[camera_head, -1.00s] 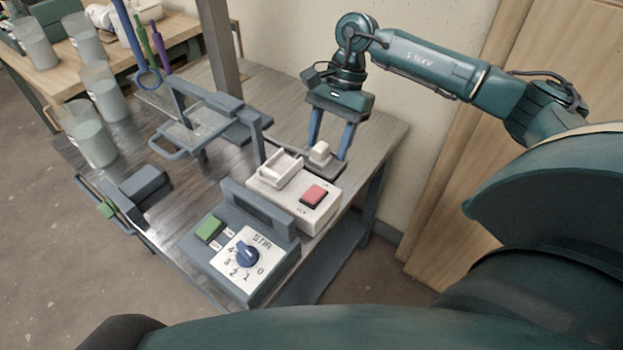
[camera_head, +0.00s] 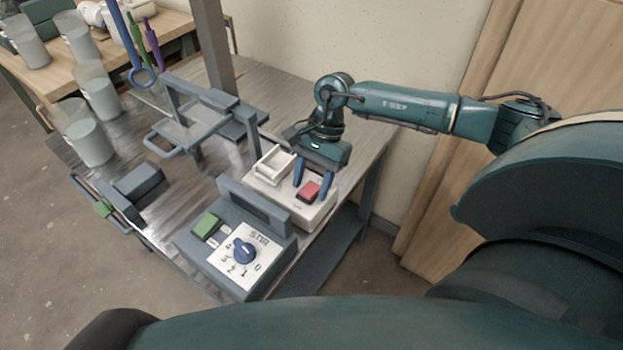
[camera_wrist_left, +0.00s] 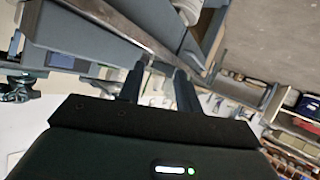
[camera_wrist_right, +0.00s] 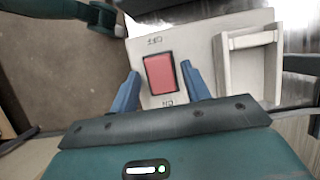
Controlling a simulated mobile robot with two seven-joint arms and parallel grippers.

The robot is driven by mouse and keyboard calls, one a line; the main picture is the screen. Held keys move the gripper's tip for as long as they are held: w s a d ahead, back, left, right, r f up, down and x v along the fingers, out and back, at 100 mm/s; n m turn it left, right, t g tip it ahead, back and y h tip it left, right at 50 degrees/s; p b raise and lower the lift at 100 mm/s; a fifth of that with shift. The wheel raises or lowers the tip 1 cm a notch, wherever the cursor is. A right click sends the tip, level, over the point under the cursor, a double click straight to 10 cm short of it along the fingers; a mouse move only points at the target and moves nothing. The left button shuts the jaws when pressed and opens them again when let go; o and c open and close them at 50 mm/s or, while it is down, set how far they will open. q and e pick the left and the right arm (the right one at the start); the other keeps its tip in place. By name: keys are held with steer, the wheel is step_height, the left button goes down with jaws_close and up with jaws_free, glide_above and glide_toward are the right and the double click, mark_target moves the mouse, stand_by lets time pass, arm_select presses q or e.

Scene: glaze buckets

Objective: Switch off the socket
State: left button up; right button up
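The socket is a white box (camera_head: 316,214) on the near right part of the metal table, with a red rocker switch (camera_head: 309,191) and a raised empty frame (camera_head: 272,165). My right gripper (camera_head: 312,190) is open and empty, pointing down over the socket with its blue fingers on either side of the switch. In the right wrist view, the red switch (camera_wrist_right: 160,75) lies between the spread fingertips, with small markings at both ends. Contact cannot be told. My left gripper (camera_wrist_left: 160,72) shows only in its wrist view, open and empty.
A grey stirrer control box (camera_head: 215,265) with a blue dial (camera_head: 243,250) and green button (camera_head: 205,225) stands in front of the socket. A grey stand (camera_head: 200,120) rises behind. Glaze buckets (camera_head: 90,148) are at the left.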

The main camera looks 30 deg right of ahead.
mark_target(310, 189)
steer(key=c, duration=0.9)
steer(key=shift+o, duration=0.2)
steer(key=h, duration=0.1)
steer(key=a+t+h+b, duration=0.1)
steer(key=shift+s+h, duration=0.15)
steer(key=shift+h, duration=0.55)
steer(key=shift+t, duration=0.3)
arm_select(q)
steer(key=shift+s+a+t, duration=0.25)
steer(key=shift+t, duration=0.05)
arm_select(e)
steer(key=o, duration=1)
steer(key=r, duration=1.3)
steer(key=shift+d+r, duration=0.1)
steer(key=shift+d, duration=0.1)
